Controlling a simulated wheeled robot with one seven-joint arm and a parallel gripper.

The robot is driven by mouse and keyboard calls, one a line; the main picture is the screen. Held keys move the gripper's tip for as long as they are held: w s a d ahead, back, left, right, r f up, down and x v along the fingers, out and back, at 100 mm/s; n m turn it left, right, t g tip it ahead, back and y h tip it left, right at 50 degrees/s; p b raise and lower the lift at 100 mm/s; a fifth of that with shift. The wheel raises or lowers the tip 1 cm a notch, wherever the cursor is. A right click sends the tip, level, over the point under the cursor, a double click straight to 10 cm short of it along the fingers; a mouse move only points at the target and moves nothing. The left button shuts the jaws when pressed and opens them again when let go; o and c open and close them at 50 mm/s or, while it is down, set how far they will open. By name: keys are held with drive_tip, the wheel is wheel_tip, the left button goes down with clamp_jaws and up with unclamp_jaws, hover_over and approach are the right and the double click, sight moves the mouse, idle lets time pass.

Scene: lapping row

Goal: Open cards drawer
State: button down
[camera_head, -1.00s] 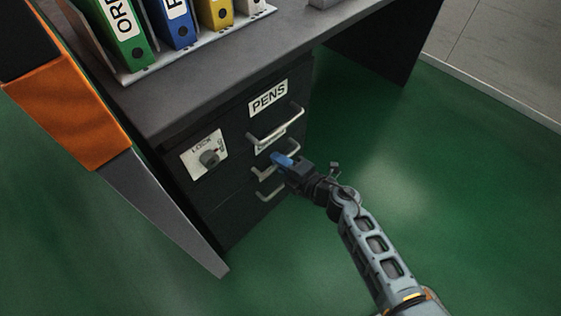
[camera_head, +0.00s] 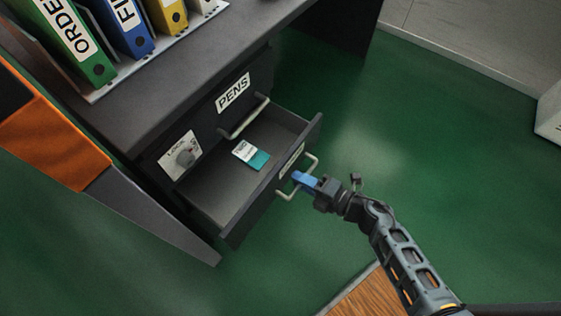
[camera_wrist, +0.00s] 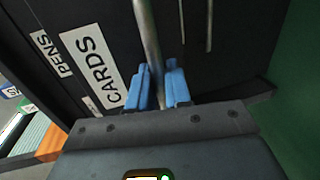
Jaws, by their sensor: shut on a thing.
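The cards drawer (camera_head: 225,205) is pulled out of the dark desk pedestal in the head view, with its inside showing. A small white and teal packet (camera_head: 251,155) lies in it. Its front carries a CARDS label (camera_wrist: 91,63), readable in the wrist view. My gripper (camera_head: 300,181) has blue fingers and is shut on the drawer's metal handle (camera_head: 312,163). In the wrist view my gripper (camera_wrist: 158,83) has one finger on each side of the handle bar (camera_wrist: 148,35).
The PENS drawer (camera_head: 233,93) above is shut. A lock plate (camera_head: 180,157) with a knob is at its left. Binders (camera_head: 78,45) stand on the desktop. An orange and grey panel (camera_head: 50,135) is at the left. Green floor (camera_head: 400,130) is open at the right.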

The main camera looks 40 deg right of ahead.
drive_tip(key=f+v, duration=0.1)
drive_tip(key=v, duration=0.6)
drive_tip(key=shift+s+f, duration=0.25)
drive_tip(key=shift+s, duration=0.1)
drive_tip(key=shift+d, duration=0.1)
drive_tip(key=c, duration=1.3)
unclamp_jaws()
drive_tip(key=shift+o, duration=0.2)
drive_tip(key=p+v, duration=0.1)
drive_tip(key=v, duration=0.6)
drive_tip(key=shift+s, duration=0.35)
drive_tip(key=shift+d+r, duration=0.1)
